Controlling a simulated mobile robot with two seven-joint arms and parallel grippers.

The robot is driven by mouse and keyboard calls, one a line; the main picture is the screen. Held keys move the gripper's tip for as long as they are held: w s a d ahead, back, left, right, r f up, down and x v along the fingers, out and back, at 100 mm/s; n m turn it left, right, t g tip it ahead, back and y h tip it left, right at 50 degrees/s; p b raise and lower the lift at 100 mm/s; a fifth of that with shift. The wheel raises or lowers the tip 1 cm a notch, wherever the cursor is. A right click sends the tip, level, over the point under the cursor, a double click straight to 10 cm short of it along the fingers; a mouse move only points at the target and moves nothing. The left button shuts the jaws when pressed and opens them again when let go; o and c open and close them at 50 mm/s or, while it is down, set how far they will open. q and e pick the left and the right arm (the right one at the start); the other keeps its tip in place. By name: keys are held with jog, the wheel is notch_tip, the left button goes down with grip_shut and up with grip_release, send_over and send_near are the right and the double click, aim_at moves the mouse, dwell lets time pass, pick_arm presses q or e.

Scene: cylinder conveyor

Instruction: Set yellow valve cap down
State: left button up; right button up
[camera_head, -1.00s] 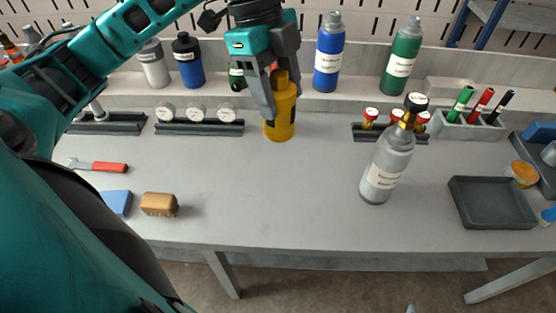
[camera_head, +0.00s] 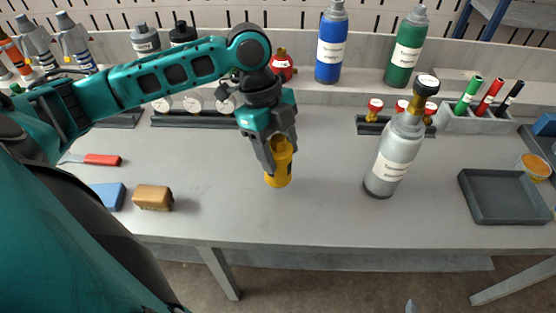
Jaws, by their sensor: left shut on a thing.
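The yellow valve cap (camera_head: 279,177) is an upright yellow cylinder with a dark mark on its side. My left gripper (camera_head: 277,156) is shut on its upper part, near the middle of the workbench. The cap's lower end is at or just above the grey bench top (camera_head: 230,215); I cannot tell whether it touches. The fingers hide part of its top. A grey gas cylinder (camera_head: 393,160) with a brass valve and black-rimmed knob (camera_head: 427,83) stands upright to the right of the cap.
A brown brush (camera_head: 153,198), a blue block (camera_head: 108,195) and a red-handled tool (camera_head: 102,159) lie at left. A dark tray (camera_head: 503,197) lies at right. Gauges (camera_head: 194,105) and a marker holder (camera_head: 472,122) stand behind. The bench front beside the cap is clear.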

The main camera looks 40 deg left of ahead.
aim_at(278, 161)
pick_arm(q)
notch_tip(278, 161, down, 3)
jog(key=shift+f+b, duration=0.2)
jog(key=shift+b, duration=0.15)
jog(key=o, duration=1.5)
